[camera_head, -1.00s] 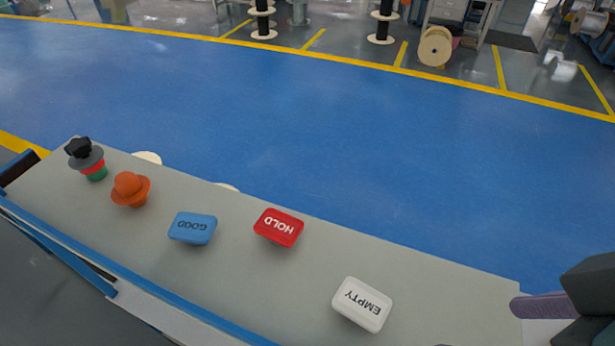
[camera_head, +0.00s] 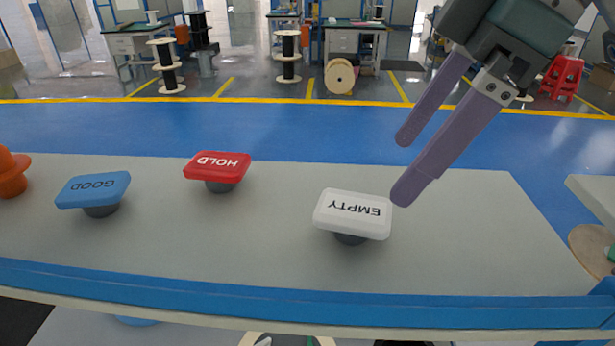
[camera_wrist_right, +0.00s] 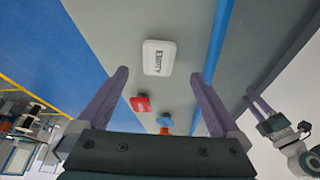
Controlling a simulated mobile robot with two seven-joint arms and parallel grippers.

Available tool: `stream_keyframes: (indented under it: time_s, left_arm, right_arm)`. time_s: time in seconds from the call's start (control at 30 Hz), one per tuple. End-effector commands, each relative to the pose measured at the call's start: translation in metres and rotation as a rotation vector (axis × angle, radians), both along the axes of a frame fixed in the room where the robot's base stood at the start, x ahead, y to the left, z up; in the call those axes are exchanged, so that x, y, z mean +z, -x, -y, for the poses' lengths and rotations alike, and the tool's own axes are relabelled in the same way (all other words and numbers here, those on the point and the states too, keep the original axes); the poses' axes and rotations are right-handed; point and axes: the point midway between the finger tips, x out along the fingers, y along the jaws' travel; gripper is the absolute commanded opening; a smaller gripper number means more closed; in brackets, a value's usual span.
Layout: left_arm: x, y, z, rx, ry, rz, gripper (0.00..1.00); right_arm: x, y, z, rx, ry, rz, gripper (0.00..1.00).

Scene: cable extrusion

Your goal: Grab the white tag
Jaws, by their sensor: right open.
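The white tag (camera_head: 353,214), marked EMPTY, sits on a dark round base on the grey table (camera_head: 270,262). In the right wrist view the white tag (camera_wrist_right: 159,58) lies beyond the fingertips, between their lines. My right gripper (camera_head: 403,168) is open and empty, with its fingers angled down, just right of and above the tag and apart from it. In the right wrist view its two fingers (camera_wrist_right: 159,74) are spread wide. My left gripper is not clearly seen in the head view.
A red HOLD tag (camera_head: 218,165) and a blue GOOD tag (camera_head: 94,190) stand on the table to the left. An orange object (camera_head: 12,172) is at the far left edge. A blue strip (camera_head: 300,303) runs along the table's near edge. The table right of the tag is clear.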

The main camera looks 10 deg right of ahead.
Motion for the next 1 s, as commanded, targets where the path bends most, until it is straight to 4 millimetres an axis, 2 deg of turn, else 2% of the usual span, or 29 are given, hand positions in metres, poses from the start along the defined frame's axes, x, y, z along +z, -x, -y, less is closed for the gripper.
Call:
stream_keyframes:
  time_s: [0.2, 0.37, 0.53, 0.7, 0.97, 1.0]
  left_arm:
    - [0.008, 0.000, 0.000, 0.001, 0.001, 0.002, 0.50]
    - [0.012, 0.000, 0.000, 0.001, 0.001, 0.002, 0.50]
    - [0.022, 0.000, 0.000, 0.001, 0.001, 0.002, 0.50]
    - [0.023, 0.000, 0.000, 0.002, 0.001, 0.002, 0.50]
    - [0.023, 0.000, 0.000, 0.002, 0.001, 0.001, 0.50]
    - [0.023, 0.000, 0.000, 0.002, 0.001, 0.001, 0.50]
  right_arm:
    - [-0.028, -0.005, -0.012, 0.002, -0.003, -0.005, 1.00]
    - [-0.040, -0.008, -0.016, 0.002, -0.002, -0.003, 1.00]
    - [-0.062, -0.014, -0.023, 0.000, -0.002, -0.006, 1.00]
    - [-0.083, -0.019, -0.030, 0.002, -0.001, -0.001, 1.00]
    - [-0.086, -0.019, -0.030, 0.002, 0.000, 0.001, 1.00]
    - [-0.087, -0.020, -0.030, 0.002, 0.000, 0.001, 0.95]
